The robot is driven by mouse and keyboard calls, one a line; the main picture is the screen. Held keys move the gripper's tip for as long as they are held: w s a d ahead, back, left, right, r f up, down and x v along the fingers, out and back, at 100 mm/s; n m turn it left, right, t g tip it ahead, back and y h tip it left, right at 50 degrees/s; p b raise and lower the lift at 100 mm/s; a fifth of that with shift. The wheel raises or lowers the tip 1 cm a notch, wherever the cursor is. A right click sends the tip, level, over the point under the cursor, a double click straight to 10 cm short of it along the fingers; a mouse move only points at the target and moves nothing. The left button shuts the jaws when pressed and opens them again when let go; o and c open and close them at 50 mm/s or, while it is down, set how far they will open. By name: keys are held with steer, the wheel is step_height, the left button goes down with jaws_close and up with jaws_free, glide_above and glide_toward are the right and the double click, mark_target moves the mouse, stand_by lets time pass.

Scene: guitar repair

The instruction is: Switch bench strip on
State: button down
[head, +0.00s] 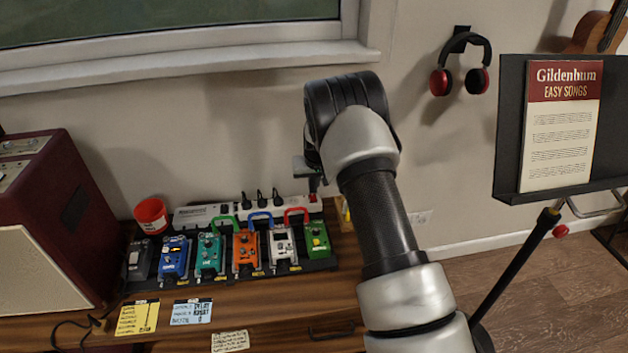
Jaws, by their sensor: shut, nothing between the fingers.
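The bench strip (190,214) is a long white power strip at the back of the wooden bench, against the wall. Several black plugs stand in it. Its red switch (313,198) is at the right end; I cannot tell which way the rocker is tilted. My gripper (314,187) is shut and empty, pointing down just above the red switch. From this view I cannot tell whether the fingertips touch it. My arm covers part of the gripper.
A row of coloured pedals (208,252) on a black board stands in front of the strip. A red pot (151,215) and a dark red amplifier (70,215) are on the left. Notes (193,311) lie at the bench front. A music stand (508,130) is right.

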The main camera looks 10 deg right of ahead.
steer(key=shift+x, duration=0.9)
steer(key=shift+s+f, duration=0.1)
